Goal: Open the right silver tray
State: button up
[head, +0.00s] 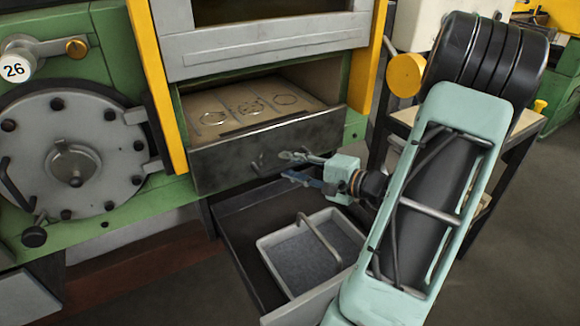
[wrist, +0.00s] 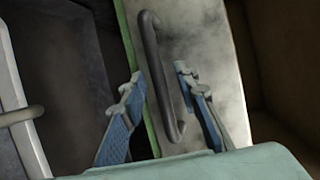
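The silver tray (head: 268,150) has a dark, scuffed metal front and sits in the green machine's opening. Its tan inside, marked with several rings, shows behind the front. Its dark bar handle (wrist: 162,80) stands out from the front in the wrist view; in the head view it is small and partly hidden by my gripper. My gripper (head: 285,165) is in front of the tray, near the handle. In the wrist view my gripper (wrist: 157,80) is open, with one blue-padded finger on each side of the handle and gaps to it.
Below, a dark pulled-out drawer (head: 258,262) holds a grey bin (head: 283,282) with a raised handle. Yellow posts (head: 157,90) flank the opening. A round grey hatch (head: 72,150) is at left. A shelved stand (head: 525,122) is behind my arm at right.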

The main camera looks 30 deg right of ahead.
jog(key=shift+w+a, duration=0.1)
jog(key=shift+w, duration=0.15)
grip_shut()
dwell(0.3)
